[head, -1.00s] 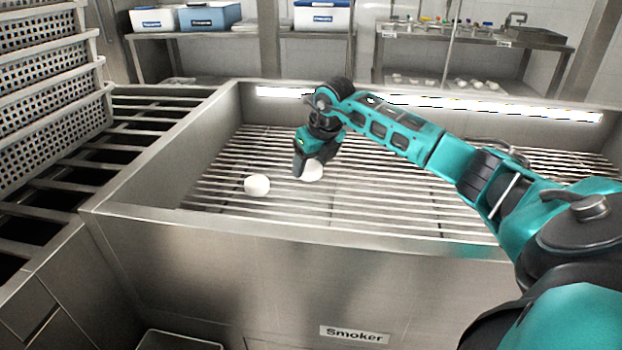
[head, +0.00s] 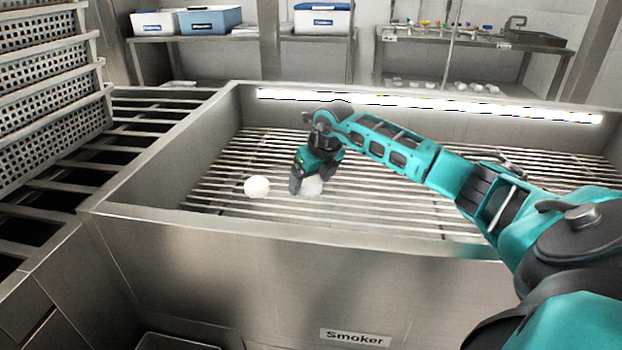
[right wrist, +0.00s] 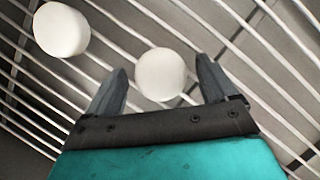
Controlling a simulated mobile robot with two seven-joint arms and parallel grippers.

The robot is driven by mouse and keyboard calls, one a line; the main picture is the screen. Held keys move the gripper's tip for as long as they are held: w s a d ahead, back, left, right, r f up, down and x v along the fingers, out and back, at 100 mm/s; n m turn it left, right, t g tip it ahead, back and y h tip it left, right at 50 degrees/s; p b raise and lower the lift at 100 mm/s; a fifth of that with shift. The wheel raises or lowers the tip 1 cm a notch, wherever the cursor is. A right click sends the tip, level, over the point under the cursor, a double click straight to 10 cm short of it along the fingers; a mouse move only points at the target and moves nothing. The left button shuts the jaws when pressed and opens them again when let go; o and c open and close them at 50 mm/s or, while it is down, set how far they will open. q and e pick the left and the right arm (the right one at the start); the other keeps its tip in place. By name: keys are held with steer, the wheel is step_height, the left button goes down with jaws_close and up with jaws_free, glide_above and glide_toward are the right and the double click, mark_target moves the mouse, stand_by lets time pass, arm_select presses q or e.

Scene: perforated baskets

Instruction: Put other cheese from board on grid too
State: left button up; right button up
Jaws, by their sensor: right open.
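One white round cheese (head: 257,186) lies on the smoker grid (head: 400,205), left of my right gripper. It also shows at the upper left of the right wrist view (right wrist: 61,30). A second white cheese (head: 313,187) is at my right gripper (head: 304,187), partly covered by it in the head view. In the right wrist view this cheese (right wrist: 161,74) sits between the two spread fingers, with a gap on each side, over the grid bars. My right gripper is open. My left gripper is not in view.
The smoker's metal walls (head: 300,235) rise around the grid. Stacked perforated baskets (head: 50,130) stand at the left. Shelves with boxes (head: 210,19) and a table with small pale items (head: 470,88) are behind. The grid's right part is bare below my arm.

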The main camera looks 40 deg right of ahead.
steer(key=shift+s+r, duration=0.1)
steer(key=shift+r, duration=0.4)
steer(key=p+v, duration=0.2)
steer(key=v, duration=0.9)
steer(key=shift+r+p, duration=0.25)
steer(key=shift+p, duration=0.05)
